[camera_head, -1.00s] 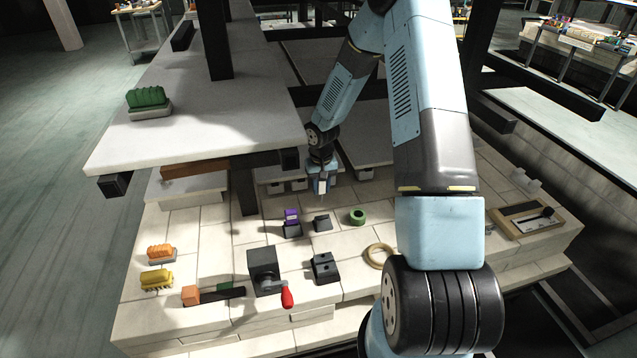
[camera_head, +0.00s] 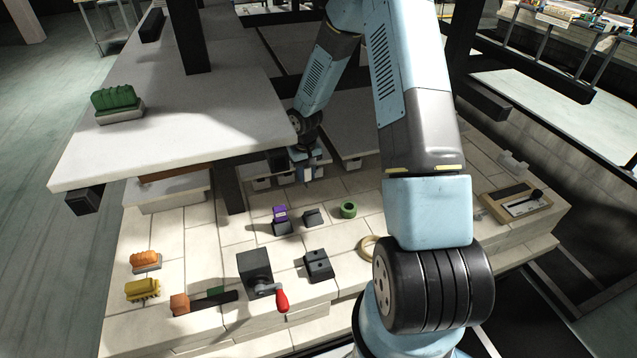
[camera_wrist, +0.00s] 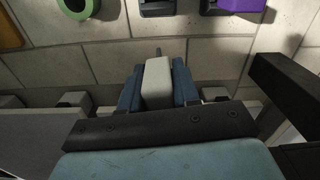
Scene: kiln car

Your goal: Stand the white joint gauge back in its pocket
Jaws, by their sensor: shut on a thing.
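My gripper (camera_head: 306,172) hangs over the far part of the pale tiled deck (camera_head: 210,262), beyond the small black blocks. In the wrist view its blue fingers (camera_wrist: 158,88) are shut on a white block, the joint gauge (camera_wrist: 157,78), with a thin grey tip sticking out beyond it. The gauge shows only as a small pale patch in the head view. A small dark block (camera_head: 313,217) stands nearer; it also shows at the top of the wrist view (camera_wrist: 157,7). I cannot tell which block has the gauge's pocket.
A grey shelf (camera_head: 190,135) with a dark post overhangs the left.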

